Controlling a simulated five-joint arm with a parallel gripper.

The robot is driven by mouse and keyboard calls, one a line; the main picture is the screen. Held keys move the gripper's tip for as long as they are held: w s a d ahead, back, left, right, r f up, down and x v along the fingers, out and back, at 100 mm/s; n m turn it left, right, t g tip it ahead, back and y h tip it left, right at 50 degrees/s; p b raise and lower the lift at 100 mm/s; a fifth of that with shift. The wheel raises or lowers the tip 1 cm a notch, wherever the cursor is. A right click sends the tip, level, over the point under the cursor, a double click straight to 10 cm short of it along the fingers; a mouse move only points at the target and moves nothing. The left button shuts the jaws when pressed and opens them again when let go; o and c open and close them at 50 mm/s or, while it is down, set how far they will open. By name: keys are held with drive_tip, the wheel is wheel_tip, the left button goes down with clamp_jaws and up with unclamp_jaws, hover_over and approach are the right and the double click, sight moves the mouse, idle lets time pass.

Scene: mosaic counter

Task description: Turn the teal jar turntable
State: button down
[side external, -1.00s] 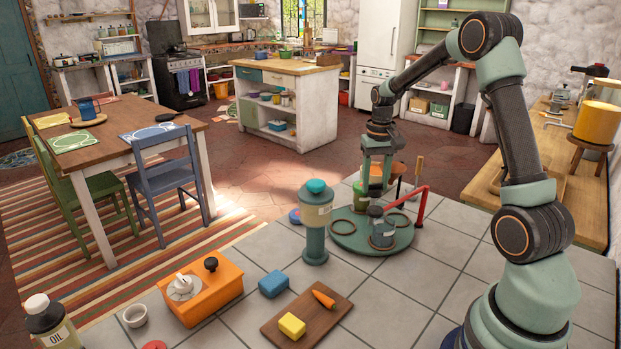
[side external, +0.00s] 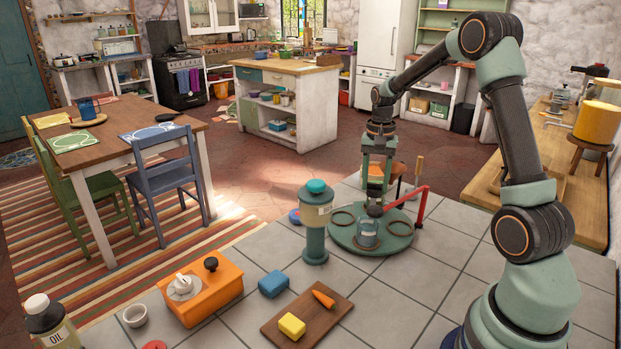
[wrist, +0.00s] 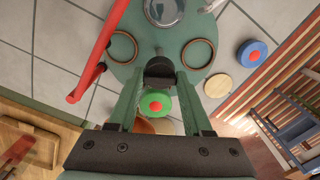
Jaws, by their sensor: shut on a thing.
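The teal turntable (side external: 345,240) is a round disc lying on the tiled counter. It carries brown rings and a glassy grey-blue jar (side external: 366,236) on its near side; in the wrist view the turntable (wrist: 125,73) fills the top middle, with the jar (wrist: 163,10) cut by the top edge. In the wrist view my fingers (wrist: 159,75) close on a dark knob (wrist: 158,68) at the disc's middle. The knob's lower part is hidden.
A red bent bar (side external: 422,205) stands close to the turntable's right edge. A teal-capped grinder-like canister (side external: 315,225) stands close on its left. A blue disc with a red centre (wrist: 252,53) and a green one (wrist: 155,103) lie nearby. Clear tiles lie to the near right.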

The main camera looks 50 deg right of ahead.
drive_tip(key=shift+r+m, duration=0.15)
drive_tip(key=shift+m, duration=2.35)
drive_tip(key=c, duration=0.6)
unclamp_jaws()
wheel_tip(320, 180, up, 12)
drive_tip(key=shift+o, duration=0.3)
